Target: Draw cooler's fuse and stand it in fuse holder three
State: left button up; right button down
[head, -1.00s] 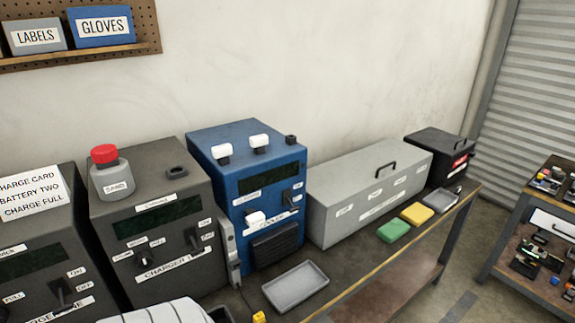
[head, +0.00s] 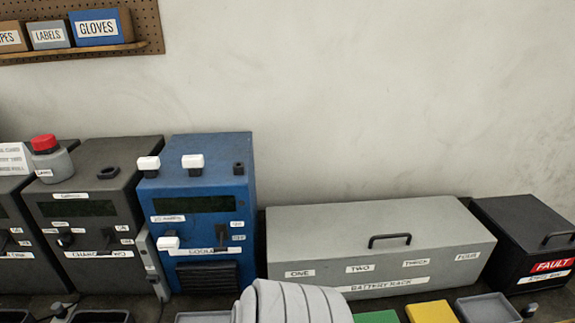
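The blue cooler (head: 210,205) stands on the bench left of the middle. A white-capped fuse (head: 168,241) sits on its front, low at the left, above a dark grille. On its top, two white-capped fuses (head: 148,164) (head: 193,162) stand in a row. A dark holder (head: 239,168) with no white cap is at the right end of that row. The numbers of the holders cannot be read. Neither gripper shows.
A grey battery rack (head: 330,230) and a black fault box (head: 520,235) stand to the right. Dark chargers (head: 100,180) and a red-capped bottle (head: 47,165) are at left. A yellow block (head: 432,311) is in front. A pale ribbed piece, possibly my arm, covers the front middle.

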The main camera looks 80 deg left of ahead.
aim_at(167, 243)
jog(key=i, duration=0.8)
jog(key=u, duration=3.65)
jog(key=i, duration=0.5)
